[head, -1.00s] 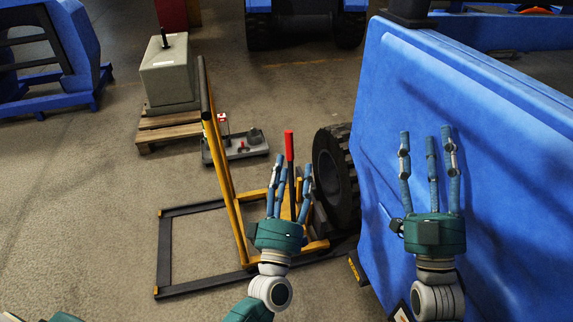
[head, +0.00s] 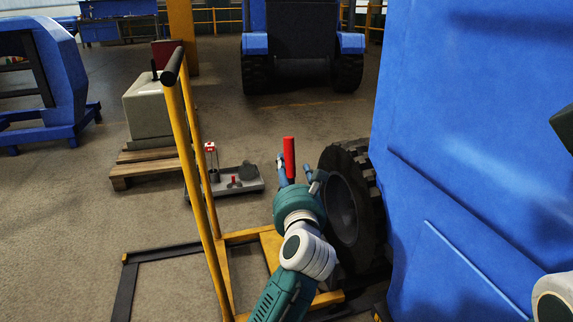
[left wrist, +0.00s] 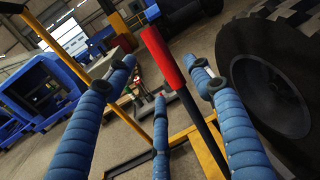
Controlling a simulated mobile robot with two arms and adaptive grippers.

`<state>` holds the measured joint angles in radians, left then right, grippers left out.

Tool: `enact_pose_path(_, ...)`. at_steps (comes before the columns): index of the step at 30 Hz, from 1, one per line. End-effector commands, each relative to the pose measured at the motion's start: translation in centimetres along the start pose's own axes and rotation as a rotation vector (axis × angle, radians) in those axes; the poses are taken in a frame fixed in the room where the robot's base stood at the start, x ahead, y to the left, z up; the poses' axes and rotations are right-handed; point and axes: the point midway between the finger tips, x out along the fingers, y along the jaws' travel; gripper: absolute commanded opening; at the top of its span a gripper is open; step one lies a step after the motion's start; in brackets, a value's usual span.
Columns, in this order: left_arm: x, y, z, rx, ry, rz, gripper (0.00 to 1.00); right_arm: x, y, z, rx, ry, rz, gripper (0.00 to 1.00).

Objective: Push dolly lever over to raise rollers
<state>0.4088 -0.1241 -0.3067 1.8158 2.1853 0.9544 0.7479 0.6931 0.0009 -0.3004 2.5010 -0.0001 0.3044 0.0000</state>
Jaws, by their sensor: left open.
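The dolly lever is a black rod with a red grip (head: 289,158); the grip stands just beyond my left gripper in the head view. My left gripper (head: 299,176) is open beside the lever. In the left wrist view the red grip (left wrist: 162,58) rises between the spread blue fingers of my left gripper (left wrist: 160,95), with no clear hold on it. The yellow dolly (head: 200,175) has a tall handle with a black bar and a dark floor frame. Its rollers are hidden behind my arm. A little of my right arm shows at the right edge; its fingers are out of view.
A black tyre (head: 347,205) stands close to the right of the lever, against a large blue body (head: 470,150). The floor at left is open.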

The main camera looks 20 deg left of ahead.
Motion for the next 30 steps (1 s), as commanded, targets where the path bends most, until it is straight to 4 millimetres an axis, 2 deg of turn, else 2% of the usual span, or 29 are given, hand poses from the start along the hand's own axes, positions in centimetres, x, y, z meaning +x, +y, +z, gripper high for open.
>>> enact_pose_path(6,4.4,0.1,-0.4,0.004,-0.005,0.003,0.53,-2.6,-0.6,-1.0,-0.001,0.003,-0.001,0.49)
enact_pose_path(12,7.5,0.1,-0.3,0.005,-0.003,0.002,0.53,-4.1,-0.9,-1.6,-0.001,0.003,-0.001,0.49)
enact_pose_path(18,8.8,0.1,0.0,0.004,-0.002,0.002,0.53,-4.6,-1.0,-1.7,-0.001,0.003,-0.002,0.49)
enact_pose_path(26,8.9,0.1,0.0,0.004,-0.001,0.002,0.53,-4.5,-1.0,-1.7,-0.001,0.003,-0.002,0.49)
enact_pose_path(30,8.9,0.1,0.0,0.004,-0.001,0.002,0.27,-4.5,-1.0,-1.7,-0.001,0.003,-0.002,0.49)
